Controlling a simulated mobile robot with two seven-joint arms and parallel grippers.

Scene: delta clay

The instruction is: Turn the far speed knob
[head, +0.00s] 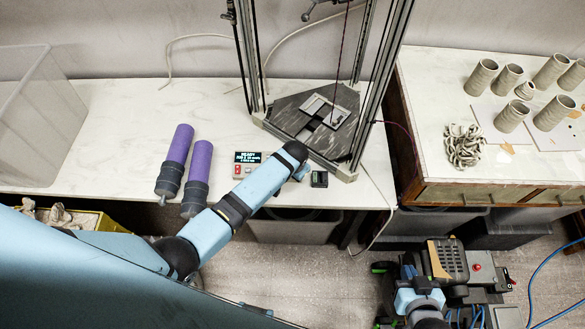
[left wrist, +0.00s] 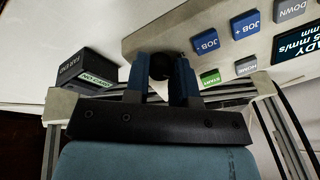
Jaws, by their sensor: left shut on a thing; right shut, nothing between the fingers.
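The control box (head: 247,164) with a lit display and small buttons sits on the white bench. In the left wrist view, its pale panel (left wrist: 222,55) shows blue jog buttons, a green button and grey keys. A round black knob (left wrist: 160,66) is at the panel's edge, between the two fingers of my left gripper (left wrist: 162,72), which is shut on it. In the head view, the knob and left fingertips are hidden behind my left arm. My right gripper (head: 408,271) is low at the bottom right, shut and empty, away from the bench.
The delta machine's frame (head: 258,80) stands behind the left arm. A black "FAR END" box (left wrist: 88,68) is close to the left fingers; a small black box (head: 319,179) shows by the bench edge. Clay cups (head: 481,77) stand right.

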